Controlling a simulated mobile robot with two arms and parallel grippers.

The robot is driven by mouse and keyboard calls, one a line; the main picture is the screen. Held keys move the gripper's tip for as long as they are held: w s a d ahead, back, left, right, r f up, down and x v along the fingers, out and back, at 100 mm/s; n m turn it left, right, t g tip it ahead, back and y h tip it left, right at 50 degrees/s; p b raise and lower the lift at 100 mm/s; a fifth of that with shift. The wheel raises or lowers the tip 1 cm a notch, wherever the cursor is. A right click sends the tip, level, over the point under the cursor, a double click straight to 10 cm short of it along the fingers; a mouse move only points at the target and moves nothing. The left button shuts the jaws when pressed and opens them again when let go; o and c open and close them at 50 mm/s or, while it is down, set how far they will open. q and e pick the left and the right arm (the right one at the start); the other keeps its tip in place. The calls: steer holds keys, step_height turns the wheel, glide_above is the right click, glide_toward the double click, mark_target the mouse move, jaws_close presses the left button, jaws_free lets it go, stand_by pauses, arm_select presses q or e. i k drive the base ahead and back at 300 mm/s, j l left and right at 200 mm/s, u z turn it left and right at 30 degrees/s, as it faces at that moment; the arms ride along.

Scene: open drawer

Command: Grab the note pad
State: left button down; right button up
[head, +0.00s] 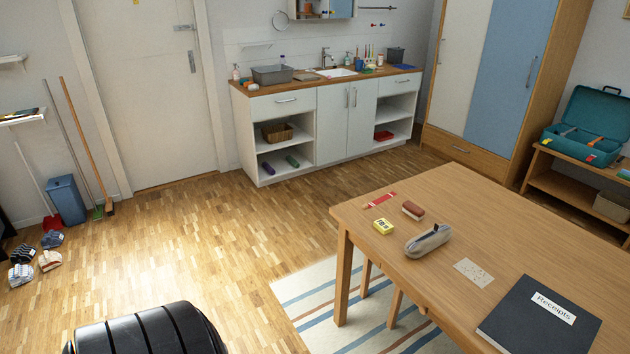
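No item is clearly marked as the note pad. On the wooden table (460,215) at the right lie a small pale speckled sheet or pad (473,271), a yellow block with dark print (382,226) and a dark binder labelled "Receipts" (520,325). The pale sheet lies flat between a grey pencil case (428,241) and the binder. I cannot tell whether it is a single sheet or a pad. Neither of my grippers is in view.
A reddish-brown block (413,210) and a red item (380,200) lie near the table's far left corner. A striped rug (320,300) lies under the table. White cabinets (330,125) stand at the back. The wooden floor (220,240) left of the table is open.

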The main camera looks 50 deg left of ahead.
mark_target(384, 226)
steer(key=u, duration=1.2)
steer(key=i+j+z, duration=0.2)
steer(key=i+j, duration=0.2)
